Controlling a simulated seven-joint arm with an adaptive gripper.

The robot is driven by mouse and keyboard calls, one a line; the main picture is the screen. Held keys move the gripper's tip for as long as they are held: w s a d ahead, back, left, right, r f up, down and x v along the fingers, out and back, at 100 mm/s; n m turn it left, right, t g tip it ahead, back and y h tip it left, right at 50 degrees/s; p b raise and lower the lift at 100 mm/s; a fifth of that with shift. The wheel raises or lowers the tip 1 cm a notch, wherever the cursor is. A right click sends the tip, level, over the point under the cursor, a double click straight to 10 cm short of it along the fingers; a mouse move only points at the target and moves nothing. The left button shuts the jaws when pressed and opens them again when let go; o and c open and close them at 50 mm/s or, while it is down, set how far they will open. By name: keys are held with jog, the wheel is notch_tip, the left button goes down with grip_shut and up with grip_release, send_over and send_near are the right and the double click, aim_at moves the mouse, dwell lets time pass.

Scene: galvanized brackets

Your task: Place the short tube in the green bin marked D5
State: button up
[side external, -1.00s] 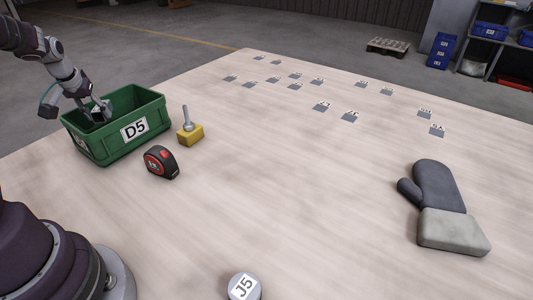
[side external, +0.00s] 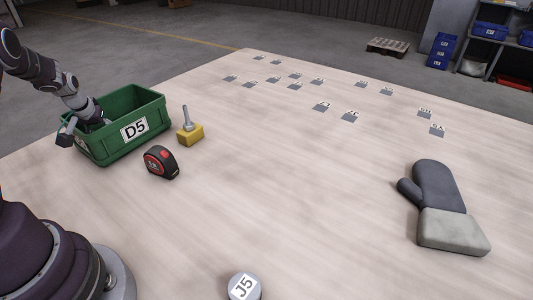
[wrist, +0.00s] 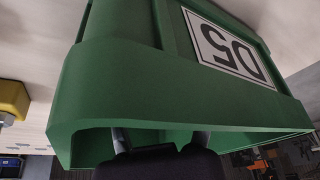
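The green bin marked D5 (side external: 150,128) stands at the left of the table in the side view. In the wrist view its green wall (wrist: 150,95) and upside-down D5 label fill much of the picture. My gripper reaches down into the bin in the side view, and its fingertips are hidden behind the wall. In the wrist view two grey finger parts of my gripper (wrist: 160,138) show apart at the bin's rim, with a dark part below them. I cannot make out the short tube in either view, so I cannot tell whether anything is held.
A grey mitten (side external: 440,205) lies at right, a round J5 piece (side external: 243,286) at front. Several small labelled plates lie at the back. The table's middle is clear.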

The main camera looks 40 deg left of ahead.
jog(key=v, duration=1.2)
jog(key=w+d+r+m, duration=0.2)
jog(key=w+d+r, duration=0.15)
jog(key=d, duration=0.35)
jog(key=s+d+r+m+t+h, duration=0.1)
jog(key=s+d+r+m, duration=0.1)
jog(key=d, duration=0.8)
jog(key=s+d+r+m+t+h, duration=0.1)
jog(key=s+d+m, duration=0.4)
jog(key=d, duration=0.6)
jog(key=shift+s+d+r+h, duration=0.35)
jog(key=shift+r+h, duration=0.25)
jog(key=shift+r, duration=0.1)
